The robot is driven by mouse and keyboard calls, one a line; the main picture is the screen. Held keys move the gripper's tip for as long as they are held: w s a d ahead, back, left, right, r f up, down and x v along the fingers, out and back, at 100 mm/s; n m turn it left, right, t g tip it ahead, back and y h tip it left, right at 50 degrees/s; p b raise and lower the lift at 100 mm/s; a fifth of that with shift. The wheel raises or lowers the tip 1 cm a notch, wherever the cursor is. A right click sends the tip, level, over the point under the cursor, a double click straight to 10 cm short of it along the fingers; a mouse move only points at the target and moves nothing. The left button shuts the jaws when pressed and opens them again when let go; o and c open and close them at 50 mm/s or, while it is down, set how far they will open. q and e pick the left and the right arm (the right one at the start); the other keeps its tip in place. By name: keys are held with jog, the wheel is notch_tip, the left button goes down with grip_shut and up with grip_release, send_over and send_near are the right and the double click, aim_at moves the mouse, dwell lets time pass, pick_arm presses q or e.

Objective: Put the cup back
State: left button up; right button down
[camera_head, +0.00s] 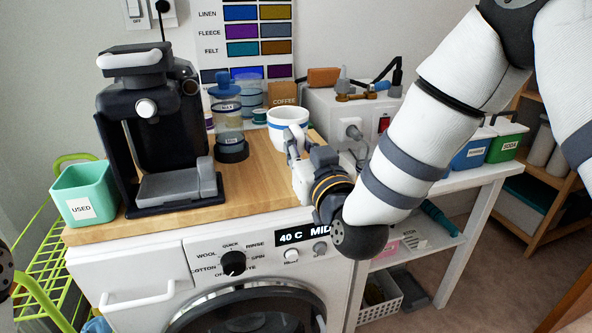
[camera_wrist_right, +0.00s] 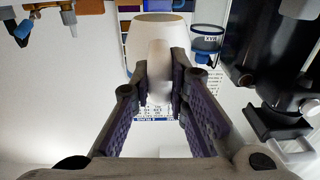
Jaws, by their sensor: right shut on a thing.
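The white cup (camera_head: 287,117) with a blue band is over the back right part of the wooden top (camera_head: 255,181) of the washing machine. My right gripper (camera_head: 293,147) is on the near side of the cup. In the right wrist view the cup (camera_wrist_right: 146,33) lies just beyond the fingers, and my right gripper (camera_wrist_right: 160,84) is shut on its pale handle (camera_wrist_right: 158,65). The cup looks upright in the head view. Its base is partly hidden by the gripper, so I cannot tell whether it touches the wood. My left gripper does not show.
A black coffee machine (camera_head: 155,120) stands left of the cup, with a teal USED bin (camera_head: 84,194) beside it. A clear blue-lidded container (camera_head: 228,125) and a COFFEE bag (camera_head: 282,94) are close to the cup. A grey-white machine (camera_head: 325,107) stands behind right. The front wood is clear.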

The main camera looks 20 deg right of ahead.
jog(key=w+f, duration=0.2)
jog(key=f, duration=0.1)
jog(key=w+f, duration=0.1)
jog(key=shift+d+f+b, duration=0.15)
jog(key=shift+d+b, duration=0.1)
jog(key=shift+b, duration=0.1)
jog(key=f, duration=0.3)
jog(key=shift+w+f+b, duration=0.2)
jog(key=shift+f+b, duration=0.1)
jog(key=shift+b, duration=0.05)
jog(key=shift+r, duration=0.2)
jog(key=shift+f, duration=0.25)
jog(key=c, duration=1.6)
grip_release()
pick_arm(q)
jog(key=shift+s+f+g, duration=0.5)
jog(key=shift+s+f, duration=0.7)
pick_arm(e)
jog(key=shift+o, duration=0.2)
